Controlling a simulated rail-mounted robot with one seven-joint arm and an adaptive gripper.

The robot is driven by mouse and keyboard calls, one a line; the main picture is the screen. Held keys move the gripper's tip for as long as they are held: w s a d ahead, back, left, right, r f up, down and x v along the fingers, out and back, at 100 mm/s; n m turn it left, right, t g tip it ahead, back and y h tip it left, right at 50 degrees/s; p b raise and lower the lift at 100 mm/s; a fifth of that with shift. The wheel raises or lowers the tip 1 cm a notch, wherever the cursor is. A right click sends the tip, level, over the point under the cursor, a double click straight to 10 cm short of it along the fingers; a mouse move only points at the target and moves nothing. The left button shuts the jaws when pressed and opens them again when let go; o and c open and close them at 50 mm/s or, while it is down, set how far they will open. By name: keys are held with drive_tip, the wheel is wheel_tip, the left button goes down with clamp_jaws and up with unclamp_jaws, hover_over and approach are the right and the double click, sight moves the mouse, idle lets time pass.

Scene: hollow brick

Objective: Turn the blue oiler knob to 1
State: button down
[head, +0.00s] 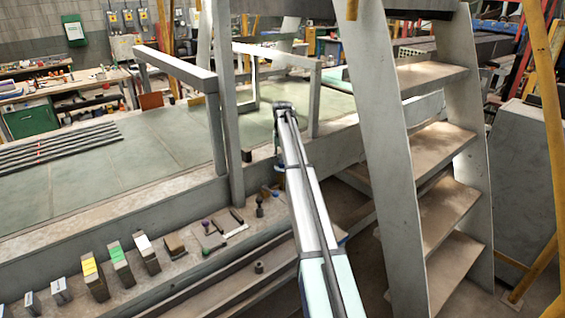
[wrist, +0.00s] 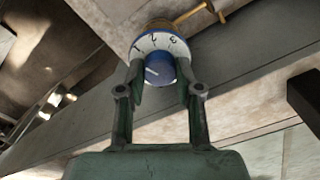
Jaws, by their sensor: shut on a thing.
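The blue oiler knob (wrist: 160,71) is in the upper middle of the wrist view, with a white dial ring (wrist: 163,44) behind it. The dial bears dark digits, tilted and partly cut off by my fingers, so I cannot read them all surely. A pale line on the knob's face points toward the left. My gripper (wrist: 162,78) is shut on the knob, with one dark green finger on each side. In the head view, my arm reaches toward the platform, and the gripped knob cannot be made out.
A brass fitting (wrist: 185,18) stands behind the dial. A grey beam (wrist: 255,75) runs across the wrist view. In the head view, a metal stair (head: 420,150) stands right of my arm, and a rail post (head: 228,120) stands left of it. Several blocks line a ledge (head: 185,270).

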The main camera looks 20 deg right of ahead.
drive_tip(key=shift+m, duration=0.5)
drive_tip(key=c, duration=0.8)
unclamp_jaws()
drive_tip(key=shift+o, duration=0.2)
wheel_tip(320, 180, up, 12)
